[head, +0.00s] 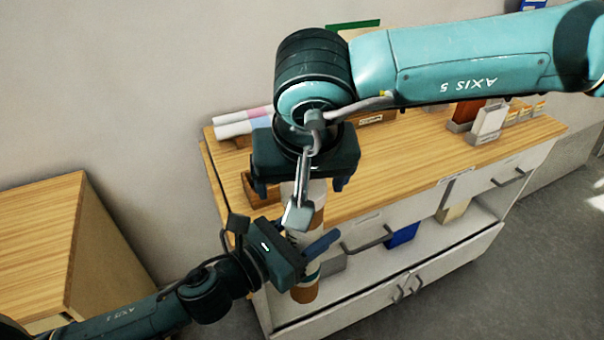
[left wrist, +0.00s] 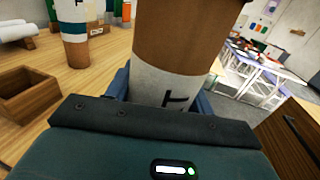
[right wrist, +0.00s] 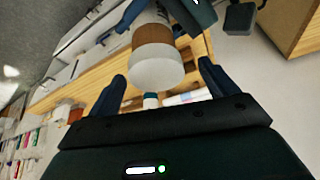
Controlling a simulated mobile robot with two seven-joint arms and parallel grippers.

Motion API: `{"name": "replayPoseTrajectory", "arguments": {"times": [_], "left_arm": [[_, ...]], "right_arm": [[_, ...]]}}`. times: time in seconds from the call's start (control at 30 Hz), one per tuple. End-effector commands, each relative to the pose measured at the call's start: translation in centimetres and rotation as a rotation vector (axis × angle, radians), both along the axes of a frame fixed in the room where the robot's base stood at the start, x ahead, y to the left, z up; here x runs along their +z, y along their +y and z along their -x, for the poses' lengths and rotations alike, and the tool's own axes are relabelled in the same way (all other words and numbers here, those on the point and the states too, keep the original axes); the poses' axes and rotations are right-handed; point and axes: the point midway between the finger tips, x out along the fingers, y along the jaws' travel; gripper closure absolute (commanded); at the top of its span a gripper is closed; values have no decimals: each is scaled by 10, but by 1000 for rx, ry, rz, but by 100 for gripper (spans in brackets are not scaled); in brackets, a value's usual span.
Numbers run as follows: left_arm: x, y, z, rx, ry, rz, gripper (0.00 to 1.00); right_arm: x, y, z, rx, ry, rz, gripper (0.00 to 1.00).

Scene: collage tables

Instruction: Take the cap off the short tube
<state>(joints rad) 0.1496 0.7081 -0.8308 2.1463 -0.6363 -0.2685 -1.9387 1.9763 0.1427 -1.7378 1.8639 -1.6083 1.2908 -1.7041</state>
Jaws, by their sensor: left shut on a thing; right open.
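A brown tube with a white band and black lettering (left wrist: 165,85) is between the fingers of my left gripper (left wrist: 160,92). In the head view my left gripper (head: 312,246) is shut on this tube (head: 305,291), which stands roughly upright in front of the table. Its pale cap (right wrist: 157,66) shows in the right wrist view. My right gripper (right wrist: 162,88) is open, its fingers apart with the cap a little beyond them. In the head view my right gripper (head: 304,183) hangs above the tube and partly hides its top.
A second brown and white tube (left wrist: 75,35) stands on the wooden tabletop (head: 400,178), near an open wooden box (left wrist: 35,95). White rolls (head: 240,123) lie at the back. A wooden cabinet (head: 45,225) stands at left. Small cards and boxes (head: 490,120) stand at right.

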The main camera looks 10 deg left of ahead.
Motion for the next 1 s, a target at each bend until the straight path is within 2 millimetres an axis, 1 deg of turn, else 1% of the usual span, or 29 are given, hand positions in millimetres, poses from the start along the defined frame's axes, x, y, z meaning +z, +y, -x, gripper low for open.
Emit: {"name": "replayPoseTrajectory", "arguments": {"times": [0.1,0.77,1.0], "left_arm": [[1,0,0,0,-1,1,88],[1,-1,0,-1,-1,0,88],[1,-1,0,-2,-2,1,88]], "right_arm": [[0,0,0,0,0,0,15],[1,1,1,4,1,-4,69],[1,0,0,0,0,0,69]]}}
